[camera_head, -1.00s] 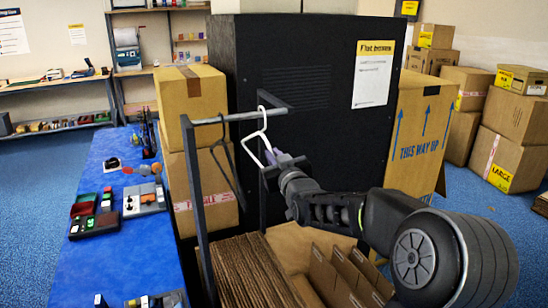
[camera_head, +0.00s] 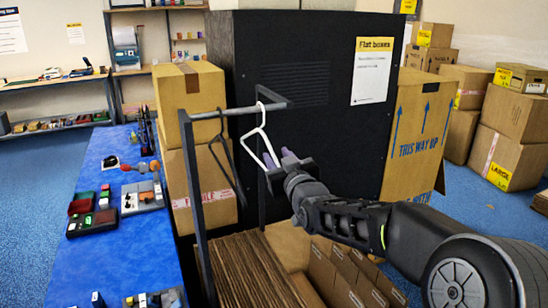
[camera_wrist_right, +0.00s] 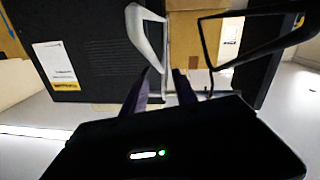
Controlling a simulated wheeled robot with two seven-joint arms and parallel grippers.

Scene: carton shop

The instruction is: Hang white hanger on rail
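The white hanger (camera_head: 262,134) hangs from the grey rail (camera_head: 238,112), its hook over the bar near the right end. My right gripper (camera_head: 279,161) is just right of the hanger's lower part. In the right wrist view its two purple fingers (camera_wrist_right: 160,90) stand apart, with part of the white hanger (camera_wrist_right: 146,36) in front of and between them. Whether a finger touches it cannot be told. A black hanger (camera_head: 226,152) hangs further left on the same rail. My left gripper is not in view.
A tall black cabinet (camera_head: 310,45) stands close behind the rail. Stacked cartons (camera_head: 190,89) are at its left, and a large carton (camera_head: 417,130) is at its right. Cardboard sheets (camera_head: 245,270) fill the space below. A blue table (camera_head: 118,260) lies left.

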